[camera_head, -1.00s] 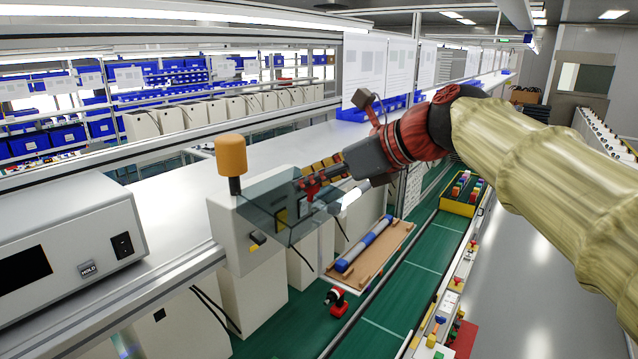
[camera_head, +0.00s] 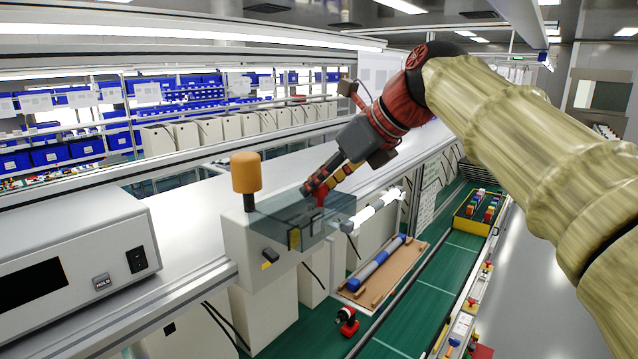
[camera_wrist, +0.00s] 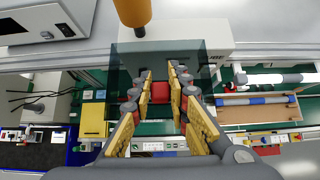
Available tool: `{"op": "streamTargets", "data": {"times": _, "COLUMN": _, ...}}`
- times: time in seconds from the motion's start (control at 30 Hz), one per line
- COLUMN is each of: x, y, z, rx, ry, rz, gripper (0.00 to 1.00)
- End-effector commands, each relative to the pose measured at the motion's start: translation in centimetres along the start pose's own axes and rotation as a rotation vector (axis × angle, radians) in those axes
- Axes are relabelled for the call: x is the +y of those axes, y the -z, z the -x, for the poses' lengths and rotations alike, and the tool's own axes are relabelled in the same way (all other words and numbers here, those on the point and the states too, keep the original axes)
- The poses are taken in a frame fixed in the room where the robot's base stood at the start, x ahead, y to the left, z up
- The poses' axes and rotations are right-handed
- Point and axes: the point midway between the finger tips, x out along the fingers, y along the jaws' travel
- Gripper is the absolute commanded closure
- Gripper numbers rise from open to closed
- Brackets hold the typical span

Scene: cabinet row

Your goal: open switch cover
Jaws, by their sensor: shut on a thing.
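The switch cover (camera_head: 340,207) is a see-through, dark teal box on the front of a white cabinet (camera_head: 240,235); it sticks out from the cabinet's top edge. My gripper (camera_head: 313,190) reaches down from the upper right and is shut on the cover. In the wrist view, the cover (camera_wrist: 122,62) spans the space around and between my fingertips (camera_wrist: 162,75). The exact contact is hard to see.
An orange lamp (camera_head: 245,172) on a black post stands beside the cover. A white instrument (camera_head: 70,255) sits at left. A wooden tray (camera_head: 395,280) with a blue and white rod and a green conveyor (camera_head: 440,272) lie below at right. The counter behind is clear.

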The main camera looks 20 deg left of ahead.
Motion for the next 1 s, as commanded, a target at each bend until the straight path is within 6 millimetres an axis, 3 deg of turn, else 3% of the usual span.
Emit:
{"op": "streamTargets", "data": {"times": 0.07, "x": -0.1, "y": 0.4, "z": -0.5, "rx": 0.01, "ry": -0.006, "rz": -0.004, "gripper": 1.0}}
{"op": "streamTargets", "data": {"times": 0.1, "x": -0.1, "y": 0.4, "z": -0.5, "rx": 0.01, "ry": -0.006, "rz": -0.004, "gripper": 0.82}}
{"op": "streamTargets", "data": {"times": 0.4, "x": 0.0, "y": 0.2, "z": -0.2, "rx": 0.005, "ry": -0.003, "rz": -0.002, "gripper": 0.65}}
{"op": "streamTargets", "data": {"times": 0.77, "x": 0.0, "y": 0.1, "z": 0.1, "rx": 0.002, "ry": -0.001, "rz": -0.001, "gripper": 0.64}}
{"op": "streamTargets", "data": {"times": 1.0, "x": -0.1, "y": 0.1, "z": 3.5, "rx": 0.0, "ry": 0.002, "rz": 0.0, "gripper": 0.64}}
